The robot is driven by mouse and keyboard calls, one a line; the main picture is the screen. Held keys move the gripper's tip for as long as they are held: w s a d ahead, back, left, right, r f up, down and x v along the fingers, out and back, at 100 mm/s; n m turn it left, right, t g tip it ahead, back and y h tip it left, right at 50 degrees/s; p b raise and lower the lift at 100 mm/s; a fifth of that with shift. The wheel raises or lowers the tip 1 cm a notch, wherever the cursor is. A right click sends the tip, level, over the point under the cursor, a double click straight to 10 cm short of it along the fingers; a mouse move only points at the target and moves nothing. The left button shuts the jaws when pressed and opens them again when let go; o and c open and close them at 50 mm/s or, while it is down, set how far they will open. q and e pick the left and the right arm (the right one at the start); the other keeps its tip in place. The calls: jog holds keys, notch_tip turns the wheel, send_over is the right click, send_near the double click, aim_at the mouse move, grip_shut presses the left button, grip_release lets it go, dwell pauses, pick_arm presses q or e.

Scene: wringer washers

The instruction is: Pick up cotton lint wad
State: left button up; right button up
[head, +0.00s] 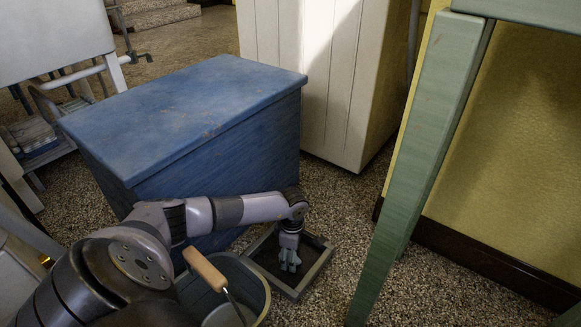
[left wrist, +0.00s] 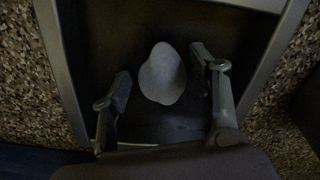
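The cotton lint wad (left wrist: 162,74) is a pale grey rounded lump in the left wrist view. It lies on the dark floor of a shallow square tray (head: 318,272), whose rim also shows in the left wrist view (left wrist: 62,70). My left gripper (head: 289,266) points down over the tray in the head view. In the left wrist view its fingers (left wrist: 160,88) are open, one on each side of the wad, with gaps between. The wad is hidden behind the gripper in the head view. My right gripper is not in view.
A blue chest (head: 190,105) stands left of the tray. A bucket (head: 255,285) with a wooden handle stands close by at the front. A green table leg (head: 420,150) rises on the right. Speckled floor (head: 345,205) is clear behind the tray.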

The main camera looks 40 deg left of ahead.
pick_arm(q)
jog(key=c, duration=0.7)
jog(key=shift+c, duration=0.2)
